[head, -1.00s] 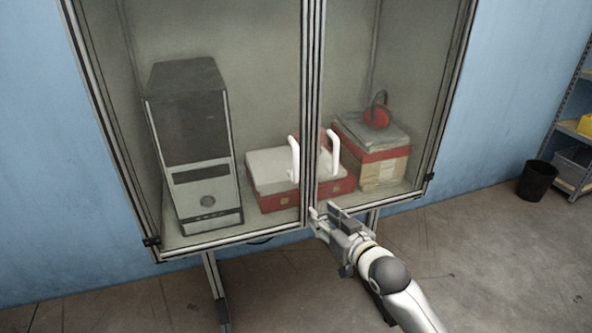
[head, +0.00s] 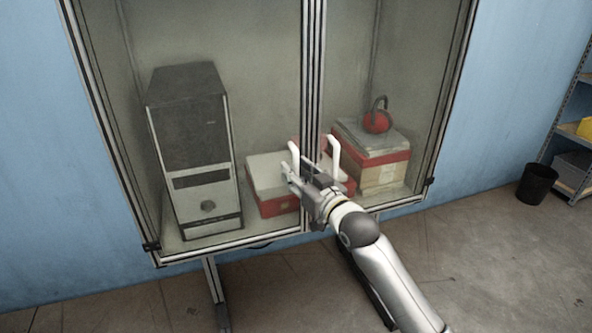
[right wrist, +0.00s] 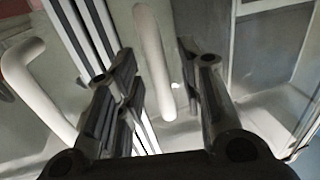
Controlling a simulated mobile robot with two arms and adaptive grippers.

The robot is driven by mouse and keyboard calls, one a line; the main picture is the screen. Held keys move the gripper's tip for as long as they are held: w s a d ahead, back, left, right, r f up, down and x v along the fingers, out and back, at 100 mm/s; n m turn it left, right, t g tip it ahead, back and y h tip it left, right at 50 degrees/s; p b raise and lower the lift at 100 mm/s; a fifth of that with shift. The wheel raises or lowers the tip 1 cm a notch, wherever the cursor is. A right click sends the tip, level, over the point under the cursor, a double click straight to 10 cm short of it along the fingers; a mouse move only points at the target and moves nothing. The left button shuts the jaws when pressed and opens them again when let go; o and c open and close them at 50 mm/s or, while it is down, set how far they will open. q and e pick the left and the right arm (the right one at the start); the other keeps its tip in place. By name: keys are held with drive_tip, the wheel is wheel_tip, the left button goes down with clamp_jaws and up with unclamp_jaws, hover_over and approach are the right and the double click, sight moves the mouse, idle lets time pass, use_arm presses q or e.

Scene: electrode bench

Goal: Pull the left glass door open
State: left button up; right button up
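The left glass door (head: 215,45) is shut in the cabinet front, with a white bar handle (head: 293,158) near the middle frame. The right door's white handle (head: 334,155) is just to its right. My right gripper (head: 296,170) is at the left door's handle, fingers apart. In the right wrist view, the open gripper (right wrist: 150,75) has the left door's handle (right wrist: 153,65) between its fingers, with gaps on both sides. The other handle (right wrist: 38,95) shows at the left there. My left gripper is not in view.
Behind the glass are a computer tower (head: 190,125), red-and-white boxes (head: 270,185), and a box stack (head: 380,175) with red earmuffs (head: 377,120). A black bin (head: 537,183) and a shelf (head: 578,130) stand at right. The floor in front is clear.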

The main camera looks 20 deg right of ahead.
drive_tip(key=shift+w+a, duration=0.1)
drive_tip(key=shift+w, duration=0.3)
clamp_jaws()
